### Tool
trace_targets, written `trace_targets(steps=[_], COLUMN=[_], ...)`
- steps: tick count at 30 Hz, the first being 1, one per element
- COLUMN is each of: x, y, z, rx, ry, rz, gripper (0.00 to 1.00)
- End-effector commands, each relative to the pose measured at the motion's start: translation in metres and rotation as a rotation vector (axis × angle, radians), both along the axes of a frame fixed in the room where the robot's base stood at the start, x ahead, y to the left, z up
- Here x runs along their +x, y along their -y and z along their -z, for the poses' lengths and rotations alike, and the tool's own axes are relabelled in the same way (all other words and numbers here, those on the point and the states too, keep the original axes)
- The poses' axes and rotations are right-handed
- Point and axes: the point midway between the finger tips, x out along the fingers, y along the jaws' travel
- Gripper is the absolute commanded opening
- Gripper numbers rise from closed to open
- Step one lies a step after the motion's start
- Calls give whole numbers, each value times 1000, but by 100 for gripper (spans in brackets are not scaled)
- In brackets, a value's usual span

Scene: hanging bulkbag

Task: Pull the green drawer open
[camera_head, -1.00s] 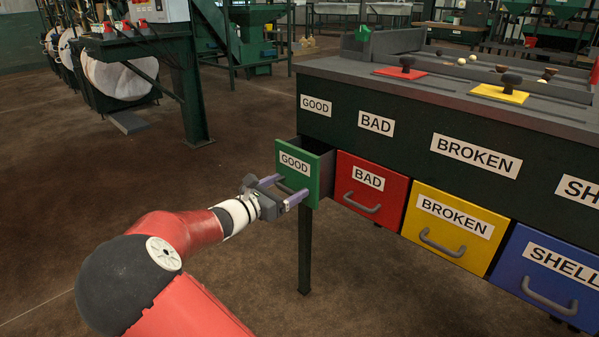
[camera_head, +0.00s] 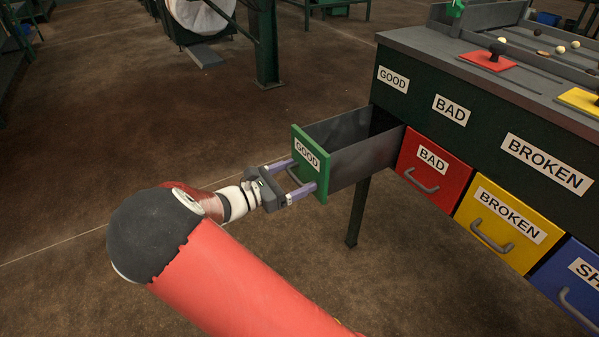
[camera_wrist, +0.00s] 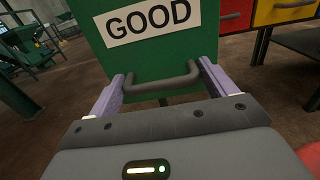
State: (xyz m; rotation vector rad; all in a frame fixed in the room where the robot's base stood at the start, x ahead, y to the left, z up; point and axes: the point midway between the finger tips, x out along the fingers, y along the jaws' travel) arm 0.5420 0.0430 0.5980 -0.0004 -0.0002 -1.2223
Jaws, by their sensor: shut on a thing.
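The green drawer (camera_head: 309,163), labelled GOOD, is pulled well out of the dark bench (camera_head: 392,103). Its grey side walls show, and the part of the inside in view looks empty. My gripper (camera_head: 302,175) is at the drawer's front. In the wrist view, the green front (camera_wrist: 150,58) fills the upper middle, and the dark grey handle (camera_wrist: 163,85) runs across between my two purple fingers. The fingers are shut on the handle, one at each end of it.
The red BAD drawer (camera_head: 434,169), yellow BROKEN drawer (camera_head: 500,225) and a blue drawer (camera_head: 570,285) are shut to the right. A bench leg (camera_head: 359,210) stands under the bench, behind the green drawer.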

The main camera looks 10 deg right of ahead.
Motion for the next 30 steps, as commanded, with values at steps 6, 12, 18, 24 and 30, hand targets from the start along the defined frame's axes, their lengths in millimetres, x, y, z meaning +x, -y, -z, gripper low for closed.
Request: trace_targets(steps=[6, 12, 18, 24, 30], x=[-1, 0, -1, -9, -21], y=[0, 0, -1, -26, -57], z=[3, 2, 1, 1, 2], rx=[3, 2, 1, 2, 2], ry=[-1, -1, 1, 0, -1], rz=[2, 1, 0, -2, -2], gripper=[86, 99, 99, 99, 99])
